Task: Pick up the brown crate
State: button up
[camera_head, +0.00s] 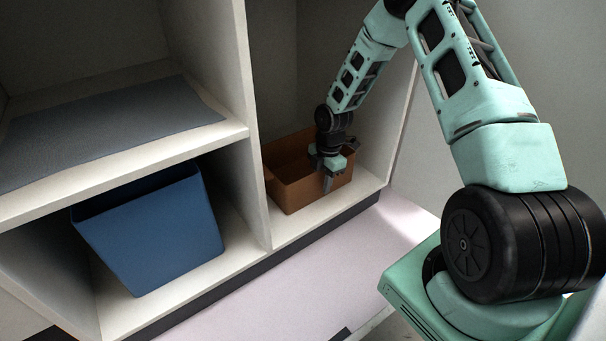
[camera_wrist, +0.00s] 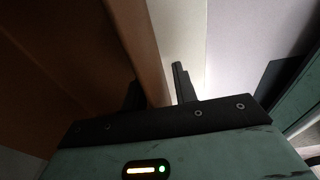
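The brown crate (camera_head: 302,192) is an open-topped box on the bottom shelf of the right-hand compartment in the head view. My gripper (camera_head: 326,174) is at the crate's front wall, pointing down. In the wrist view, the crate's wall (camera_wrist: 150,45) runs between the two fingers of my gripper (camera_wrist: 159,85). One finger is on the inner side, the other on the outer side. A light gap shows between the wall and the right finger, so the gripper is open around the wall. The contact on the left finger's side is unclear.
A blue bin (camera_head: 155,235) stands in the lower left compartment, past a white upright divider (camera_head: 256,190). A grey mat (camera_head: 110,130) lies on the shelf above the bin. The right side wall (camera_head: 402,110) of the cabinet is close to the crate and my arm.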

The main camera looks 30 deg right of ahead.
grip_shut()
jog(key=shift+r, duration=0.2)
notch_tip(320, 180, up, 10)
jog(key=p, duration=0.7)
jog(key=shift+f, duration=0.15)
dwell(1.4)
